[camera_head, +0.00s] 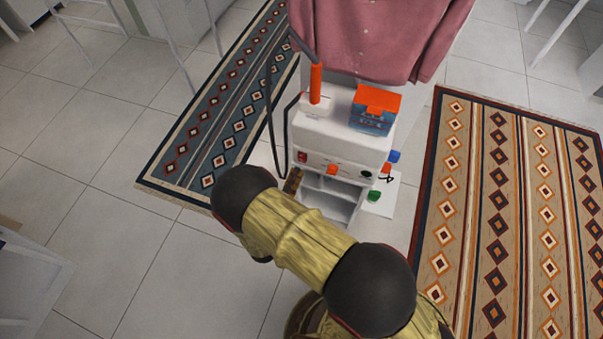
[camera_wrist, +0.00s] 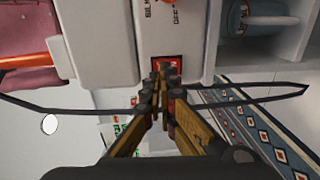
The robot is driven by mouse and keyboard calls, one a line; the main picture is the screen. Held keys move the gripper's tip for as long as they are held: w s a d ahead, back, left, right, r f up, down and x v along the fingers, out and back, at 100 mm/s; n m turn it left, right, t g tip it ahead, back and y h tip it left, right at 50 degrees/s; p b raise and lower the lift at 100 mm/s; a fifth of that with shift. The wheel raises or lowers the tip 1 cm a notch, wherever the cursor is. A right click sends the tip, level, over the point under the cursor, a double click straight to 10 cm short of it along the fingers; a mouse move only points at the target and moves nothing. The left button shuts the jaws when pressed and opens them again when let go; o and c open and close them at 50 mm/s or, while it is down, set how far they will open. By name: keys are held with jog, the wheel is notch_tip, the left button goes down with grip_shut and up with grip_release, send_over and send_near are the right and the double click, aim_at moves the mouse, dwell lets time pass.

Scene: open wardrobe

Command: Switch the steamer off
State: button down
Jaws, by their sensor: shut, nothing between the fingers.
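The steamer (camera_head: 340,140) is a white unit standing on the floor beneath a hanging pink shirt. Its front panel carries a red rocker switch (camera_head: 302,157) at the left and an orange knob (camera_head: 332,169) near the middle. In the wrist view, the white panel (camera_wrist: 200,35) fills the top middle and the red switch (camera_wrist: 167,63) shows just beyond my fingertips. My gripper (camera_wrist: 161,75) is shut and empty, its tips partly covering the switch. I cannot tell whether they touch it or which way it is set. In the head view, my gripper (camera_head: 293,180) is just below the switch.
A blue box with an orange top (camera_head: 375,110) and an upright orange handle (camera_head: 316,83) sit on the steamer. A dark hose (camera_head: 274,110) loops down its left side. Small coloured items lie at its right. Patterned rugs (camera_head: 510,215) flank it; tiled floor is open at left.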

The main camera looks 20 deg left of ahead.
jog(key=s+a+r+p, duration=0.1)
jog(key=s+p, duration=0.1)
jog(key=s, duration=0.6)
jog(key=shift+s, duration=0.3)
jog(key=shift+a, duration=0.1)
